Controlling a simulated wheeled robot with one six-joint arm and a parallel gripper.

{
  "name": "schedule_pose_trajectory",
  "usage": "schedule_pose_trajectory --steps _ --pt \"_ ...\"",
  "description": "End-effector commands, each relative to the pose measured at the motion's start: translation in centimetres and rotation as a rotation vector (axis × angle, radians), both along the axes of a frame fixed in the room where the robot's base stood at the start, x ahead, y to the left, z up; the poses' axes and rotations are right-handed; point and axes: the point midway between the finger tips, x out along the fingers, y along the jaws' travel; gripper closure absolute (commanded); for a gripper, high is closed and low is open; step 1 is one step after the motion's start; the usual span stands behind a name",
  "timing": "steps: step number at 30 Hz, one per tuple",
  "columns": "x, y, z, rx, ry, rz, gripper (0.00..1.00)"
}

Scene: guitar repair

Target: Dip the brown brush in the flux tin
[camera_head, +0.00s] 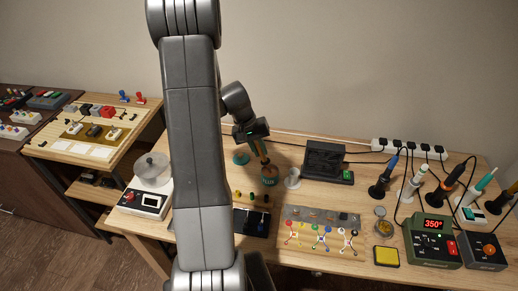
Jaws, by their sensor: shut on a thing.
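My gripper (257,141) is above the middle of the workbench, shut on the brown brush (263,154). The brush points down, slightly tilted, with its lower end at the flux tin (269,181). The tin is a small round dark container with a brown top and a label on its side. The brush's tip is hidden or too small to make out, so I cannot tell how deep it is in the tin.
A teal round object (241,158) stands just left of the tin, and a small white cup (292,179) just right. A black box (324,160) stands behind right. A board with coloured parts (320,240) lies in front. Several irons stand at right.

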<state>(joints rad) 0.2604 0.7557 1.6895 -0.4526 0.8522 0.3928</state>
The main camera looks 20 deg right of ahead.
Motion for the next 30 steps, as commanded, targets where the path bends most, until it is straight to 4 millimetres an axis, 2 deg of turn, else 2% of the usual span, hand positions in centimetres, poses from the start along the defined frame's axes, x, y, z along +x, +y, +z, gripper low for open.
schedule_pose_trajectory --steps 16,30 --pt "-0.1 0.0 0.0 0.002 0.002 -0.001 1.00" --pt "0.0 0.0 3.7 0.000 0.000 0.000 1.00"
